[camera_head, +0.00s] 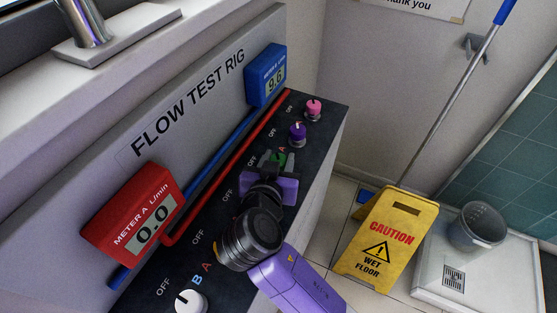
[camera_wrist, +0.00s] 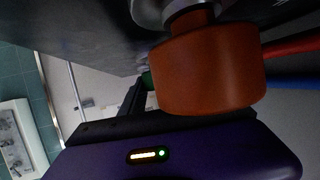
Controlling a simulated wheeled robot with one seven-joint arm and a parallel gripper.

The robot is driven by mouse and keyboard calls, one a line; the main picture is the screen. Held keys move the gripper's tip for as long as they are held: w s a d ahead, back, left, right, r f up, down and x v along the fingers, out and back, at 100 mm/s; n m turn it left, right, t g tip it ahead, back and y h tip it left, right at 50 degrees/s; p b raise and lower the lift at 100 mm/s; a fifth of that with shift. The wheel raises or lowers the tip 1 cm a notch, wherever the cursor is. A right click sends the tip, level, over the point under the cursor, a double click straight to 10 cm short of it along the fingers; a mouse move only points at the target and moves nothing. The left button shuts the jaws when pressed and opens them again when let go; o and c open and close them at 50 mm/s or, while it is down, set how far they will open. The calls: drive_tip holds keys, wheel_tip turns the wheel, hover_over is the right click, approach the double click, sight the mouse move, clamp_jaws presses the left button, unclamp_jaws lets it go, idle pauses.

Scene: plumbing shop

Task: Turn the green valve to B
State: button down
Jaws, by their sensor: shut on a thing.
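The green valve (camera_head: 279,158) sits on the dark panel of the flow test rig, in the middle of the row of knobs. My gripper (camera_head: 274,162) is shut on it, with grey fingers on either side, and my wrist hides its near side. A red A label (camera_head: 282,149) shows beside it; its B label and exact pointer direction cannot be made out. In the wrist view a small green piece (camera_wrist: 148,77) of the valve shows beside my dark finger, mostly hidden behind an orange knob (camera_wrist: 208,75) close to the camera.
Meter A (camera_head: 140,220) reads 0.0 and meter B (camera_head: 267,75) reads 9.6. A white knob (camera_head: 190,301), a purple knob (camera_head: 297,130) and a pink knob (camera_head: 313,106) share the panel. A yellow caution sign (camera_head: 390,240) and grey bucket (camera_head: 476,226) stand right.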

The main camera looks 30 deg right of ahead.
sight(278, 160)
drive_tip(key=shift+a+m+g+h, duration=0.1)
drive_tip(key=shift+m+g+h, duration=0.6)
drive_tip(key=shift+m, duration=0.1)
drive_tip(key=c, duration=0.9)
unclamp_jaws()
wheel_tip(278, 160, up, 20)
